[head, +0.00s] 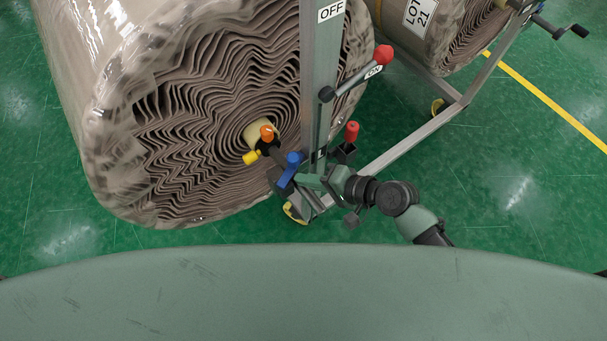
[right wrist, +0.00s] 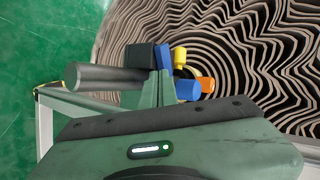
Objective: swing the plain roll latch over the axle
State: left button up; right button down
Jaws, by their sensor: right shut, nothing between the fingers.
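The near roll (head: 200,130) carries no lot tag and stands end-on at the left in the head view, wrapped in clear film. Its core with a dark axle end shows beside an orange knob (head: 267,132) and a yellow knob (head: 250,157). A blue handle (head: 291,163) sits just below and right of them; it also shows in the right wrist view (right wrist: 188,90). I cannot tell for sure which part is the latch. My right gripper (head: 303,182) is shut and empty, close beside the blue handle; contact is unclear. My left gripper is out of view.
A grey post (head: 320,75) with OFF and ON labels stands right of the roll. It carries a red-knobbed lever (head: 383,55); a second red knob (head: 351,130) is lower. Another roll (head: 425,35), tagged LOT 21, stands behind. Green floor (head: 520,180) is clear at right.

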aim_at(282, 176)
jog(key=shift+w+a, duration=0.2)
jog(key=shift+a, duration=0.1)
jog(key=a+m+t+p, duration=0.1)
jog(key=p, duration=0.2)
jog(key=a+m+t+h+p, duration=0.1)
jog(key=a+m+p, duration=0.1)
jog(key=p, duration=0.1)
jog(key=shift+r+t+h, duration=0.2)
jog(key=shift+t+h, duration=0.1)
jog(key=shift+w+a+f, duration=0.15)
jog(key=shift+a+f, duration=0.05)
jog(key=shift+a, duration=0.15)
